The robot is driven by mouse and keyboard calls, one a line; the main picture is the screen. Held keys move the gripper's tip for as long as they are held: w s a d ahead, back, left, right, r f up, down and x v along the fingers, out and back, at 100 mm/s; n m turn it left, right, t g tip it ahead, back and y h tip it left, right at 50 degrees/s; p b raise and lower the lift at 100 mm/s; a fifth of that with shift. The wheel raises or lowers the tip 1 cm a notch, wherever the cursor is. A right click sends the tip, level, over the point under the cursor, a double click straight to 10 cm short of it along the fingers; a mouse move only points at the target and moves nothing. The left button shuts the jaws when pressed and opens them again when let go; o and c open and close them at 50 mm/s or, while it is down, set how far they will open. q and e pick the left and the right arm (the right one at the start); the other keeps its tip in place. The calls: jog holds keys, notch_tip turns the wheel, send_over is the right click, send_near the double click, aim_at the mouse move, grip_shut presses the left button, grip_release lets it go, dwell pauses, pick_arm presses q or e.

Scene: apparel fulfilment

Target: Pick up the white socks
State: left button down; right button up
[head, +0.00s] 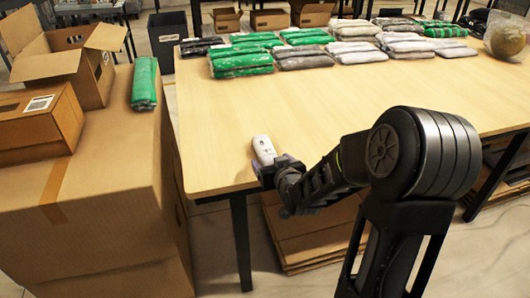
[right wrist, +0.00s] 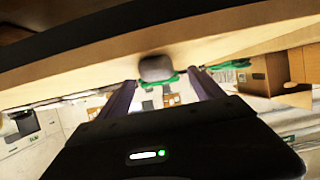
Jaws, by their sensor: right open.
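The white socks (head: 264,149) look like a small, pale, rounded bundle lying near the front left corner of the wooden table (head: 330,115). My right gripper (head: 272,168) is at the table's front edge, right at the near end of the bundle. In the right wrist view my right gripper (right wrist: 160,82) is open, with its two fingers apart. The bundle's grey-looking end (right wrist: 156,68) shows between and just beyond the fingertips there. Contact with the fingers cannot be told. My left gripper is out of view.
Green, grey and white packs (head: 300,55) lie in rows along the table's back. A glass bowl (head: 506,36) stands at the back right. Cardboard boxes (head: 95,190) with a green pack (head: 144,85) stand left. The middle of the tabletop is clear.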

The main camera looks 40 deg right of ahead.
aim_at(268, 153)
jog(key=b+x, duration=0.1)
jog(key=x, duration=0.3)
jog(key=shift+w+d+f+b, duration=0.2)
jog(key=shift+d+f+b, duration=0.05)
jog(key=shift+d+b, duration=0.1)
jog(key=shift+w, duration=0.3)
jog(key=shift+c, duration=0.6)
jog(key=c, duration=1.5)
notch_tip(268, 153, up, 10)
jog(key=p, duration=0.4)
jog(key=shift+r, duration=0.2)
